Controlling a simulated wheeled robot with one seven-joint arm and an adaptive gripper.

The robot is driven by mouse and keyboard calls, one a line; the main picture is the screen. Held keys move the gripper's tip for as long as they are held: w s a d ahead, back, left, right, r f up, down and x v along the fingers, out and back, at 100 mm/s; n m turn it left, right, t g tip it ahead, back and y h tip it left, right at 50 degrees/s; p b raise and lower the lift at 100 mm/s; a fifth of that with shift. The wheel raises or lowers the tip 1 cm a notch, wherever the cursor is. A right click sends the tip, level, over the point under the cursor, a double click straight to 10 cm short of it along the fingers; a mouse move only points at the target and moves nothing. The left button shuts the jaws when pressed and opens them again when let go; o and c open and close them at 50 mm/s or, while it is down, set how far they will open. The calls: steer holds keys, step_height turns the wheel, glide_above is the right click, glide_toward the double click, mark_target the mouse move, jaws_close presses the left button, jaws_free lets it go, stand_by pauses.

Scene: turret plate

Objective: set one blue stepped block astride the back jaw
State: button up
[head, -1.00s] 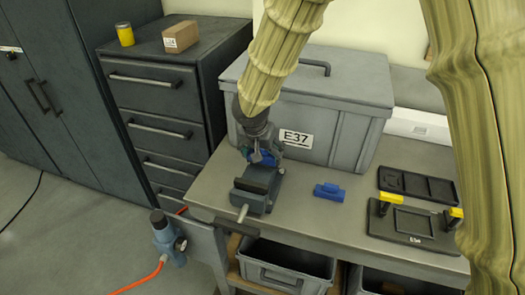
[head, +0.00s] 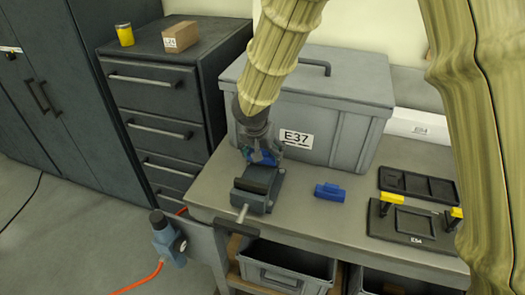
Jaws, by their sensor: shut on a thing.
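My gripper (head: 262,154) points down at the back of the vise (head: 258,190) and is shut on a blue stepped block (head: 266,158). The block is at the vise's back jaw, partly hidden by the fingers; I cannot tell whether it rests on the jaw or is just above it. The vise is blue-grey with a dark front jaw and a handle toward the front edge of the bench. A second blue stepped block (head: 330,191) lies loose on the bench to the right of the vise.
A large grey case (head: 345,125) labelled E37 stands close behind the gripper. Dark trays (head: 418,186) and a plate with yellow clamps (head: 408,237) lie at the right. Grey bins (head: 285,264) sit under the bench (head: 305,218). A drawer cabinet (head: 160,100) stands at the left.

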stand_by(0.3)
steer(key=o, duration=1.2)
steer(key=shift+d, duration=0.1)
steer(key=shift+c, duration=0.2)
steer(key=shift+r, duration=0.1)
steer(key=v, duration=1.2)
